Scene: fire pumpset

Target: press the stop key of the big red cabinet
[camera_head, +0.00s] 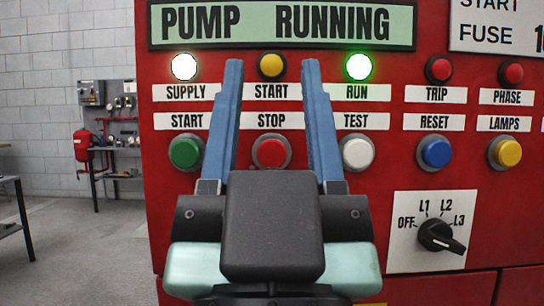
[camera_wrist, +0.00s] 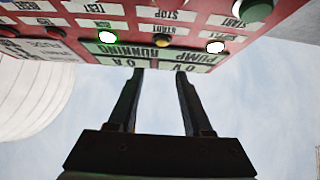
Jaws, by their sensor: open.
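The big red cabinet (camera_head: 450,85) fills most of the head view. Its red stop key (camera_head: 271,153) sits in a grey ring under the STOP label (camera_head: 271,121), between the green start key (camera_head: 186,152) and the white test key (camera_head: 358,153). My gripper (camera_head: 272,64) is open and empty, its two blue fingers pointing up on either side of the stop key in this view. In the wrist view the panel is upside down, and my gripper (camera_wrist: 160,72) shows in front of the display area. The STOP label (camera_wrist: 178,15) shows there; I cannot make out the stop key.
Above the keys are a lit white supply lamp (camera_head: 184,67), a yellow lamp (camera_head: 271,65), and a lit green run lamp (camera_head: 358,67) under the PUMP RUNNING sign (camera_head: 280,23). A blue reset key (camera_head: 435,152) and a rotary switch (camera_head: 437,236) are to the right. Open floor is at left.

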